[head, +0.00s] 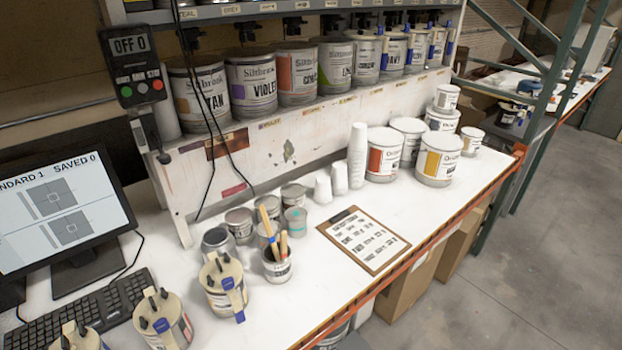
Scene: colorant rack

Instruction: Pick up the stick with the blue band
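Several wooden stir sticks (270,231) stand upright, leaning slightly, in a small open can (278,269) on the white bench. One stick rises higher than the others, and a shorter one (283,246) leans beside it. The sticks are small in the picture, and I cannot make out a blue band on any of them. Their lower ends are hidden inside the can. Neither of my grippers is in view.
Cans with dark-pegged lids and blue tabs (223,286) stand left of the stick can. Small metal cans (240,222) crowd behind it. A clipboard (362,239) lies to its right. The white bench (300,312) is clear towards the front edge.

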